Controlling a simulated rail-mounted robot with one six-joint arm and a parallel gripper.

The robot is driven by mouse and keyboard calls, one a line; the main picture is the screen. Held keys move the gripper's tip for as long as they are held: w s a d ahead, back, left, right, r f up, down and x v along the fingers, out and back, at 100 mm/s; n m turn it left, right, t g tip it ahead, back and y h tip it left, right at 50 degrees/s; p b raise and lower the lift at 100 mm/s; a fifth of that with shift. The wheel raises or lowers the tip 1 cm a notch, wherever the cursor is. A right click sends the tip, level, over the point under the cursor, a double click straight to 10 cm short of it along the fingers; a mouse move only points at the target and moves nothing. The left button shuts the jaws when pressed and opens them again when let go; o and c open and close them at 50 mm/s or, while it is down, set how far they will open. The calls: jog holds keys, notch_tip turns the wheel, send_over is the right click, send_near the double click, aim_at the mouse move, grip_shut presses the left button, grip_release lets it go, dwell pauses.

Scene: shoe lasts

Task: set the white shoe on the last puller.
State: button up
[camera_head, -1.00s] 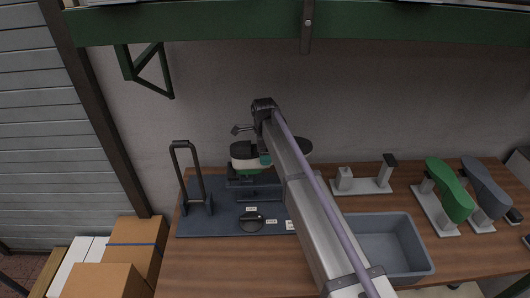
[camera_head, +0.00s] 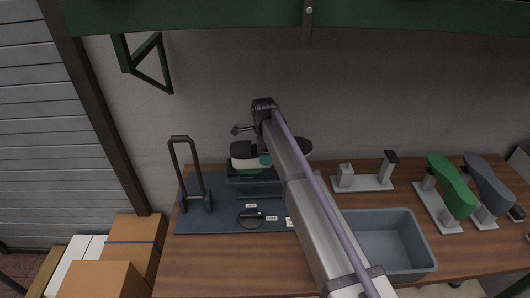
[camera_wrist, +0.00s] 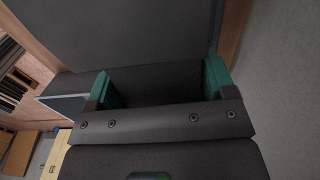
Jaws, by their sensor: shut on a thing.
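The white shoe (camera_head: 243,163), with a dark top and a bit of green at its underside, is above the dark last puller (camera_head: 254,190) at the back of the blue-grey mat. My gripper (camera_head: 265,160) shows a teal fingertip against the shoe's right side; my arm hides the rest. In the wrist view, the teal fingers of my gripper (camera_wrist: 162,85) stand either side of a dark surface. The shoe looks roughly level. I cannot tell whether it touches the puller.
A black upright handle (camera_head: 186,170) stands left of the shoe. A grey bin (camera_head: 425,250) is right of my arm. An empty two-post stand (camera_head: 362,184) and stands with a green last (camera_head: 450,185) and a grey last (camera_head: 487,187) are further right. A green shelf (camera_head: 200,22) runs overhead.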

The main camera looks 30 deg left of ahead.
dwell(0.4)
jog(key=shift+f+b, duration=0.4)
jog(key=shift+f, duration=0.05)
jog(key=o, duration=1.2)
jog(key=shift+o, duration=0.2)
jog(key=shift+r, duration=0.1)
notch_tip(320, 180, up, 8)
jog(key=p, duration=0.8)
